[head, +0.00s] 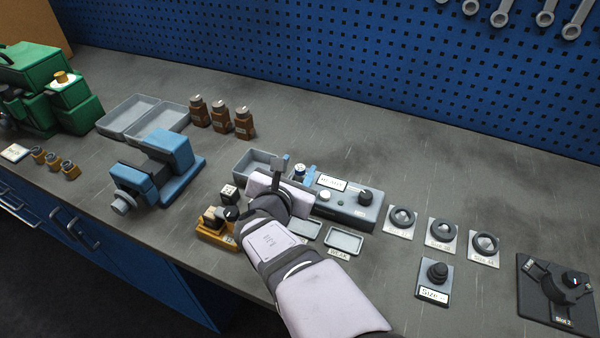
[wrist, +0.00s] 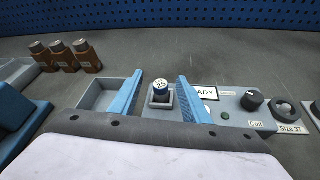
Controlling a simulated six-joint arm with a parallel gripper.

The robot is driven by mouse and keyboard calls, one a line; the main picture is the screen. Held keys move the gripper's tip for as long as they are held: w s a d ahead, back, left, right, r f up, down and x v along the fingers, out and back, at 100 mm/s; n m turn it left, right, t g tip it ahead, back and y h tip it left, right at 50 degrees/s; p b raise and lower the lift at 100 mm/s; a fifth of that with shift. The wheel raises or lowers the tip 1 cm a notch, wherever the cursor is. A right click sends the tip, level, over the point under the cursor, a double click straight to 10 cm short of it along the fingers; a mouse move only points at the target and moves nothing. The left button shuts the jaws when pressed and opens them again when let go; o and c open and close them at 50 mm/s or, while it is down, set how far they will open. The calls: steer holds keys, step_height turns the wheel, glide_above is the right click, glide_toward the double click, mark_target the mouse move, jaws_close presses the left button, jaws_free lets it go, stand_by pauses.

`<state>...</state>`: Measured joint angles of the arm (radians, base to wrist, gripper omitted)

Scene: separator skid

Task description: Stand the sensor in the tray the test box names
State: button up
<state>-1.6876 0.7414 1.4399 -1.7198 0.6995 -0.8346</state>
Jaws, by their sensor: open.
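The sensor (wrist: 160,86), a short cylinder with a pale marked top, stands upright in a small square grey holder (wrist: 150,104) in the wrist view. My gripper (wrist: 160,79) is open, with one blue finger on each side of it; I see gaps on both sides. In the head view my gripper (head: 296,172) is over the left end of the grey test box (head: 345,209) and hides the sensor. The test box's display (head: 332,182) seems to read READY; the wrist view shows only "ADY". Two shallow trays (head: 343,241) lie in front; the right one's label seems to read WEAK.
An open grey bin (head: 243,168) is left of the gripper. A yellow fixture (head: 213,232) stands in front left, a blue vise (head: 160,170) farther left. Several ring parts on plates (head: 441,232) lie right. Brown bottles (head: 221,117) stand behind. The bench behind the box is clear.

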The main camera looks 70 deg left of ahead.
step_height(320, 180, up, 5)
steer(key=m+t, duration=0.1)
steer(key=m, duration=0.8)
steer(key=m+t+h, duration=0.1)
steer(key=m+h, duration=0.2)
steer(key=m, duration=2.4)
glide_toward(297, 172)
steer(key=x, duration=0.4)
steer(key=shift+w+a+f+y, duration=0.2)
steer(key=shift+w+a+y, duration=0.1)
steer(key=shift+w, duration=0.05)
steer(key=shift+w+a+f+p, duration=0.3)
steer(key=shift+w+a+p, duration=0.1)
steer(key=shift+p, duration=0.1)
steer(key=shift+w+a+p, duration=0.3)
steer(key=shift+w+p, duration=0.25)
steer(key=shift+p, duration=0.25)
steer(key=shift+f+p+x, duration=0.2)
steer(key=shift+p+x, duration=1)
steer(key=shift+x, duration=0.8)
steer(key=shift+d, duration=0.1)
jaws_close()
